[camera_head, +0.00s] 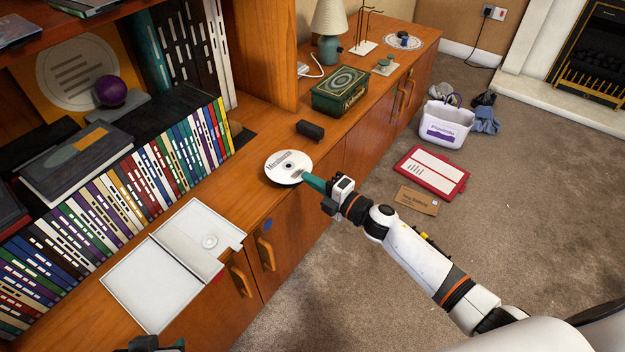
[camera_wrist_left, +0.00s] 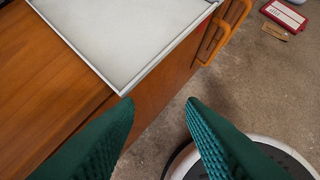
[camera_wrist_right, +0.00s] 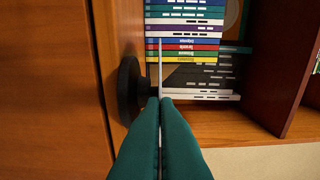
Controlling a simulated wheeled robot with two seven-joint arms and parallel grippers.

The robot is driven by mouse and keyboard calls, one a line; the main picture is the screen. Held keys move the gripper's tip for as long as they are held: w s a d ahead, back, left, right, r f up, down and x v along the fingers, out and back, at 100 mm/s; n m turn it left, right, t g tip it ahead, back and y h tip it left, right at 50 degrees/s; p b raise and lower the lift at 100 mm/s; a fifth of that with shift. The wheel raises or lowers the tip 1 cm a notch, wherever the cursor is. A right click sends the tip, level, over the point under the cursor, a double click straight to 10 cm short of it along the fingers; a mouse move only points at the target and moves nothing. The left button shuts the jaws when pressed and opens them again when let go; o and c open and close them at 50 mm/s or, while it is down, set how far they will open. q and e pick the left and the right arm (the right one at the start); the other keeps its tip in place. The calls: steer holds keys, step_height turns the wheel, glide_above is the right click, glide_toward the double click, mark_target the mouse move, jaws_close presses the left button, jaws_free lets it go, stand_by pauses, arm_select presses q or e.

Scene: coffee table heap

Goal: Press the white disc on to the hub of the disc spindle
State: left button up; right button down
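The white disc (camera_head: 288,167) with printed lettering and a centre hole is held over the cabinet top. My right gripper (camera_head: 309,179) is shut on its near right edge; in the right wrist view the disc (camera_wrist_right: 160,66) shows edge-on as a thin line between the closed green fingertips (camera_wrist_right: 160,100). My left gripper (camera_wrist_left: 160,102) is open and empty, beside the cabinet's front edge.
A green tin (camera_head: 341,92) and a lamp (camera_head: 329,35) stand farther along. A row of books (camera_head: 130,190) lines the shelf at left. Bare wood (camera_head: 235,190) lies between disc and case.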

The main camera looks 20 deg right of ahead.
arm_select(q)
steer(key=shift+w+d+r+t, duration=0.15)
steer(key=shift+w+t, duration=0.1)
steer(key=shift+w, duration=0.15)
steer(key=shift+w+d+r+t, duration=0.1)
steer(key=shift+w+r+t, duration=0.05)
steer(key=shift+w+t, duration=0.15)
arm_select(e)
steer(key=shift+f, duration=0.25)
stand_by(1.0)
stand_by(0.4)
steer(key=c, duration=1.6)
jaws_free()
steer(key=shift+s+d+f, duration=0.1)
steer(key=shift+s, duration=0.05)
